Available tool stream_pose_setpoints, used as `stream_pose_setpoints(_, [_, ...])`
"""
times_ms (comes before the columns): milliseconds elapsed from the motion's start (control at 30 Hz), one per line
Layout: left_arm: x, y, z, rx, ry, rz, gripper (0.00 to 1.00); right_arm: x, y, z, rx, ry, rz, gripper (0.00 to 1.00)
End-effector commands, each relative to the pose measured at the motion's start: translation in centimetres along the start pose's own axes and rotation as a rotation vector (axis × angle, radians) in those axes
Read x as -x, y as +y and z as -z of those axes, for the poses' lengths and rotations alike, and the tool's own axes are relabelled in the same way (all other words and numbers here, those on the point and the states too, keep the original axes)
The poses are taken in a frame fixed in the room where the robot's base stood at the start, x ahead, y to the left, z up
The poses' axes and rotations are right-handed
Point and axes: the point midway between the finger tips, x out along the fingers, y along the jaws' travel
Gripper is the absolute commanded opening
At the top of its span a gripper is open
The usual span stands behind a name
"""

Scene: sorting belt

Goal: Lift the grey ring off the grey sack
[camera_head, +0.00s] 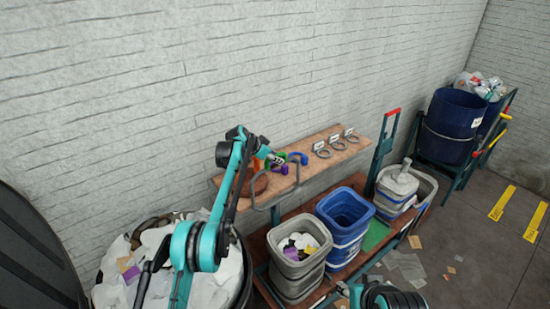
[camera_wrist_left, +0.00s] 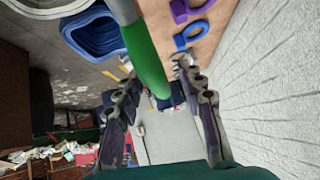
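A light grey sack with a narrow neck (camera_head: 398,182) sits on top of a grey bin at the right end of the cart. I cannot make out a ring around it at this size. Grey rings (camera_head: 322,150) lie flat on the wooden shelf, beside small white labels. My left gripper (camera_head: 278,160) is over the shelf's left part, by the coloured rings and well left of the sack. In the left wrist view its fingers (camera_wrist_left: 155,75) are apart. A green tube with a grey upper part (camera_wrist_left: 146,62) shows between them; I cannot tell whether they touch it.
A blue ring (camera_wrist_left: 190,35) and a purple ring (camera_wrist_left: 188,9) lie on the shelf (camera_head: 309,169). Below are a blue bin (camera_head: 344,232) and a grey bin of scraps (camera_head: 297,275). A brick wall stands close behind the shelf. Litter lies on the floor at right.

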Motion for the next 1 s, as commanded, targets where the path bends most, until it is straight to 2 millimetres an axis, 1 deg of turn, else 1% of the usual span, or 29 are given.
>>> stream_pose_setpoints(167, [1.6, -0.1, 0.0, 0.002, 0.000, 0.001, 0.39, 0.0, 0.0, 0.0, 0.000, 0.000, 0.000, 0.40])
stream_pose_setpoints(267, [3.3, -0.1, -0.1, 0.002, -0.001, 0.002, 0.39, 0.0, 0.0, 0.0, 0.000, 0.000, 0.000, 0.40])
stream_pose_setpoints(500, [8.4, -0.1, -0.1, 0.003, -0.001, 0.001, 0.39, 0.0, 0.0, 0.0, 0.000, 0.000, 0.000, 0.40])
stream_pose_setpoints(600, [10.0, -0.1, -0.1, 0.001, -0.001, 0.001, 0.39, 0.0, 0.0, 0.0, 0.000, 0.000, 0.000, 0.40])
stream_pose_setpoints(700, [11.1, -0.1, -0.1, 0.002, -0.001, 0.000, 0.39, 0.0, 0.0, 0.0, 0.000, 0.000, 0.000, 0.40])
stream_pose_setpoints(800, [11.7, -0.1, -0.2, 0.001, -0.002, 0.000, 0.39, 0.0, 0.0, 0.0, 0.000, 0.000, 0.000, 0.40])
stream_pose_setpoints(1000, [11.8, -0.1, -0.2, 0.001, -0.001, 0.000, 0.39, 0.0, 0.0, 0.0, 0.000, 0.000, 0.000, 0.40])
